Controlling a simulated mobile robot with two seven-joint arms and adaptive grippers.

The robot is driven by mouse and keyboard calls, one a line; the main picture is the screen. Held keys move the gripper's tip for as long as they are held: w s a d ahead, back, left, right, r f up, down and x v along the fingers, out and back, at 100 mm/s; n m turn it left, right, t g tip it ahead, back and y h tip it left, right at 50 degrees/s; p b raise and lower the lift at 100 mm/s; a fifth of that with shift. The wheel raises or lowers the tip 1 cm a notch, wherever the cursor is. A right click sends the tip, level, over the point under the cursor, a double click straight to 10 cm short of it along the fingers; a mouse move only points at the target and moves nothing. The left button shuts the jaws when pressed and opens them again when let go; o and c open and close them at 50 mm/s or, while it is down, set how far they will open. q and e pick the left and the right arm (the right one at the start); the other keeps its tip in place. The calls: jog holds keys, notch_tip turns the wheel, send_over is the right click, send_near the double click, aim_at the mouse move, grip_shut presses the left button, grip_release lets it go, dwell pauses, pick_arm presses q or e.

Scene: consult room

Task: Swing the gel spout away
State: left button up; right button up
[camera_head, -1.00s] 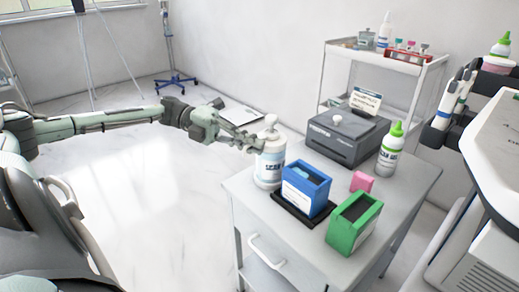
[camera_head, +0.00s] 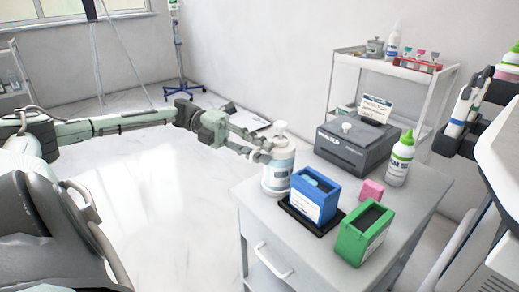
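My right gripper is not in view.
On the cart (camera_head: 262,212) stand a blue box (camera_head: 314,196) on a black base, a green box (camera_head: 363,234), a pink block (camera_head: 371,190), a grey device (camera_head: 352,146) and a green-capped bottle (camera_head: 400,160). A white shelf (camera_head: 345,55) stands behind.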

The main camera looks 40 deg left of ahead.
pick_arm(q)
jog(key=v, duration=1.2)
dwell(0.6)
